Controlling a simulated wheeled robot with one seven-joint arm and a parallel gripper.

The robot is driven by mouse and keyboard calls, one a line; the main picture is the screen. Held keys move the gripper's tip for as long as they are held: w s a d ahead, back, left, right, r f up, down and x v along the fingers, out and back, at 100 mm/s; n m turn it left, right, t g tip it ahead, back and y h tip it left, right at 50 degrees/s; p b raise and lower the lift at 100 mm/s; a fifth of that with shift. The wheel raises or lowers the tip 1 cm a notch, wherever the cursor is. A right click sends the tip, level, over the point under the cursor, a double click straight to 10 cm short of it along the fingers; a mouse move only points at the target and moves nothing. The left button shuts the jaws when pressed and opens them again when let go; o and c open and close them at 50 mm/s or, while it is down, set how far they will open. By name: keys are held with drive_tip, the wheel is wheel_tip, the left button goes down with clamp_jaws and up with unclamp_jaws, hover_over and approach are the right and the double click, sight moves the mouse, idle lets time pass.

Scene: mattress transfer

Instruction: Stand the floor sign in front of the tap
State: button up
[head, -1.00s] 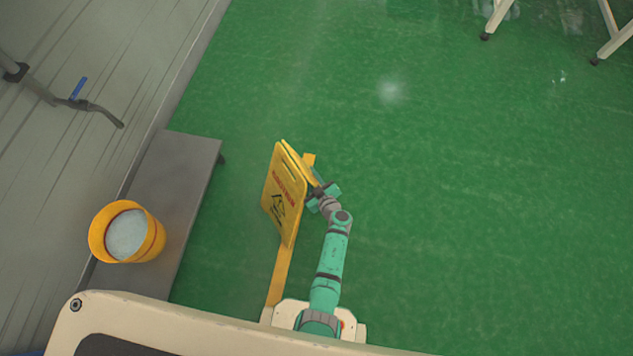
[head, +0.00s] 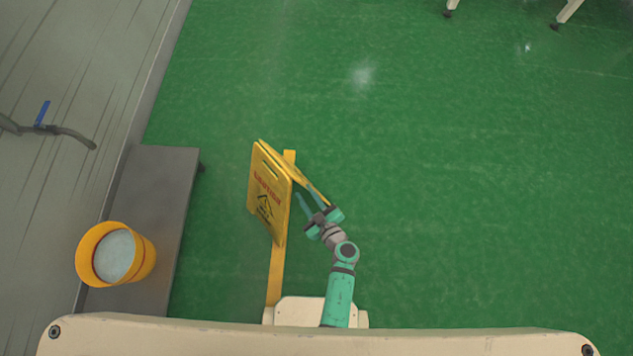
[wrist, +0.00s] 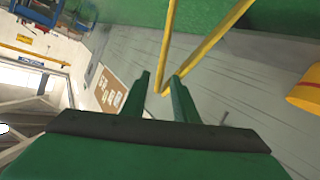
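The yellow floor sign (head: 268,195) with "CAUTION" lettering is upright and folded out like a tent, right of the grey step. In the wrist view its two yellow panels (wrist: 208,48) show edge-on, meeting just past my fingertips. The tap (head: 72,133), a grey pipe with a blue lever, is at the far left, with the step's edge between it and the sign. My gripper (head: 313,200) is at the sign's right side. Its fingers (wrist: 162,84) are spread apart; whether they touch the panel is unclear.
A yellow bucket (head: 144,262) with pale contents stands on the low grey step (head: 165,185), left of the sign. A yellow strip (head: 276,275) runs along the floor by the sign. Green floor (head: 470,190) is clear to the right; pale legs (head: 568,12) stand at the top right.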

drive_tip(key=s+d+r+m+t+h, duration=0.1)
drive_tip(key=s+r+m+h, duration=0.3)
drive_tip(key=s+r, duration=0.7)
drive_tip(key=s+d+r+m+t+h, duration=0.1)
drive_tip(key=s+d+r+m+h, duration=0.2)
drive_tip(key=s+r, duration=0.9)
wheel_tip(320, 180, up, 6)
drive_tip(key=m, duration=0.3)
drive_tip(key=shift+d+f+t+h, duration=0.15)
drive_tip(key=shift+d+t+h, duration=0.15)
drive_tip(key=shift+h, duration=0.1)
drive_tip(key=shift+s, duration=0.1)
